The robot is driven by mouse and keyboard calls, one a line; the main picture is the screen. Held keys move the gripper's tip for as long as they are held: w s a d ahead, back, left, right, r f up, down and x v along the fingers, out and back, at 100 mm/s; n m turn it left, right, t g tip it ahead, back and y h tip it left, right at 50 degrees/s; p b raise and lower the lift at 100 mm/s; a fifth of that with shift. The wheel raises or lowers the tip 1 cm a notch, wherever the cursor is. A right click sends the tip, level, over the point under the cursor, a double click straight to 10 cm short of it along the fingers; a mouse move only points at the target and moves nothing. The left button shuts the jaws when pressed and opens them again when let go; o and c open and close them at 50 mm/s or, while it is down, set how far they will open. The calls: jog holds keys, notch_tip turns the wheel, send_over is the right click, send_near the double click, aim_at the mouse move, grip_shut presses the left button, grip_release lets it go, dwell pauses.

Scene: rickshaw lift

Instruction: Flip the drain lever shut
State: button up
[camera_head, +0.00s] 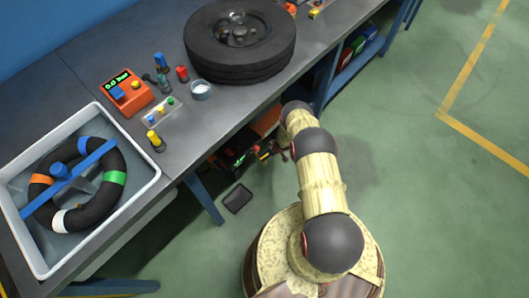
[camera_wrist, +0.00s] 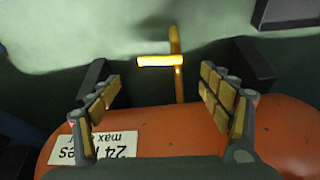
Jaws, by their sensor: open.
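The yellow drain lever (camera_wrist: 152,61) shows in the wrist view as a short bar reaching left from an upright yellow stem (camera_wrist: 177,85). It stands just beyond the orange tank (camera_wrist: 280,125), which carries a white label (camera_wrist: 115,148). My gripper (camera_wrist: 160,82) is open, with one padded finger on each side of the tank's middle. The lever lies ahead of the fingertips, between them in the picture, and neither finger visibly touches it. In the head view my gripper reaches low beside the workbench, and the lever is too small to make out there.
The workbench (camera_head: 205,118) stands above and left of my gripper, with a leg (camera_head: 205,200) nearby. On it are a wheel (camera_head: 240,45), an orange box (camera_head: 126,92) and a grey tub (camera_head: 150,178) holding a tire. A dark flat object (camera_head: 237,198) lies on the floor. The right floor is clear.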

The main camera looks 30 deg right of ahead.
jog(key=b+x, duration=0.3)
jog(key=x, duration=0.3)
jog(key=shift+f+b, duration=0.4)
jog(key=shift+f, duration=0.05)
jog(key=shift+w, duration=0.15)
jog(key=shift+c, duration=0.5)
jog(key=c, duration=1.5)
jog(key=shift+c, duration=0.4)
